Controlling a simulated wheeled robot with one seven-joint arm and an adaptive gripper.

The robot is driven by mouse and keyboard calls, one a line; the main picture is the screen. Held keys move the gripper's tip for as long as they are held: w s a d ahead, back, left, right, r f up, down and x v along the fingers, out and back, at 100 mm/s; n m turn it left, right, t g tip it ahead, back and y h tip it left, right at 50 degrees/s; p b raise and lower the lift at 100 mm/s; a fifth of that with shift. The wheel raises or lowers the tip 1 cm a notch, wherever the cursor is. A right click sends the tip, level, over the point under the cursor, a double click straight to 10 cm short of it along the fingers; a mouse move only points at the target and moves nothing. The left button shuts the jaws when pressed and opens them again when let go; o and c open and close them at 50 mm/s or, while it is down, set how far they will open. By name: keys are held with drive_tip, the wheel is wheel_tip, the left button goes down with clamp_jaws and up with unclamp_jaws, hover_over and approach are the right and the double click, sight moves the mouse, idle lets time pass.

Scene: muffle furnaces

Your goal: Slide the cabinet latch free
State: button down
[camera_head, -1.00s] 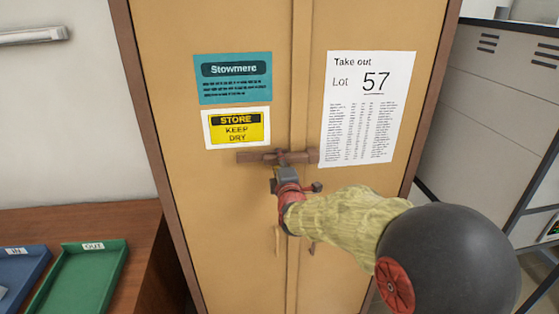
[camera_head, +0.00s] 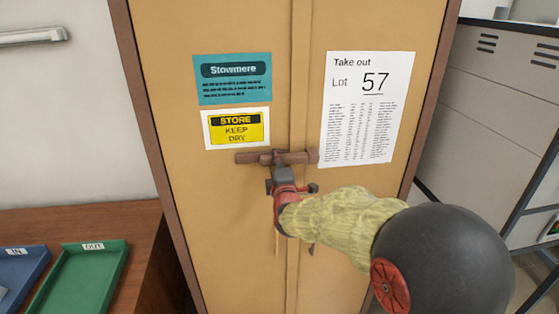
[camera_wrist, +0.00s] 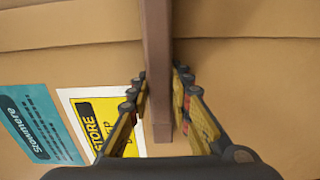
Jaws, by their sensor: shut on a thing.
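The cabinet latch (camera_head: 298,157) is a brown horizontal bar across the seam between the cabinet's two tan doors. My gripper (camera_head: 279,162) is at the bar near the seam, with its fingers shut on the latch. In the wrist view the latch (camera_wrist: 159,60) runs upright in the picture, between the two fingers of my gripper (camera_wrist: 160,88). Its lower end there overlaps the left door beside the yellow label. My gripper partly hides the middle of the latch in the head view.
The cabinet (camera_head: 225,230) carries a teal sign (camera_head: 233,79), a yellow label (camera_head: 237,127) and a white sheet marked 57 (camera_head: 367,108). A brown desk (camera_head: 145,222) with a green tray (camera_head: 80,280) and a blue tray (camera_head: 22,272) stands at left. Grey lockers (camera_head: 490,110) stand at right.

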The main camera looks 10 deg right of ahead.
sight(251, 157)
drive_tip(key=a+p, duration=0.1)
drive_tip(key=a, duration=0.6)
drive_tip(key=shift+a, duration=0.25)
drive_tip(key=c, duration=2.1)
unclamp_jaws()
drive_tip(key=shift+o, duration=1.4)
drive_tip(key=shift+a, duration=0.2)
drive_tip(key=shift+o, duration=1)
drive_tip(key=shift+d, duration=0.1)
drive_tip(key=shift+s, duration=0.1)
